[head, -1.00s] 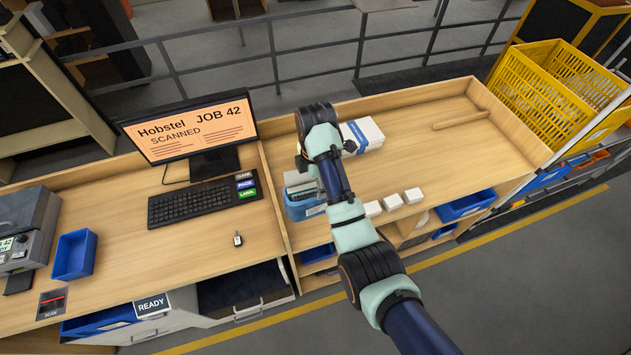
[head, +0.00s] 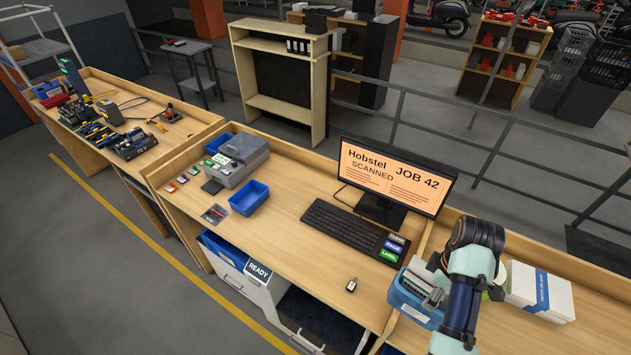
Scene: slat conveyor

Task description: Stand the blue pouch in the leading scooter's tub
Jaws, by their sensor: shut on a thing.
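My arm reaches in at the lower right of the head view, its wrist over the bench beside a blue bin (head: 408,306). The bin holds upright grey and white items (head: 421,284), partly covered by the arm. I cannot make out a separate blue pouch. A dark scooter (head: 440,14) stands far back beyond the railing, cut by the top edge. I see no tub on it and cannot tell which scooter leads.
A monitor (head: 393,178) and keyboard (head: 352,226) stand left of the bin, with a key fob (head: 351,285) in front. A white box (head: 540,291) lies to the right of my arm. A small blue tray (head: 249,197) sits further left. The railing (head: 540,125) runs behind the bench.

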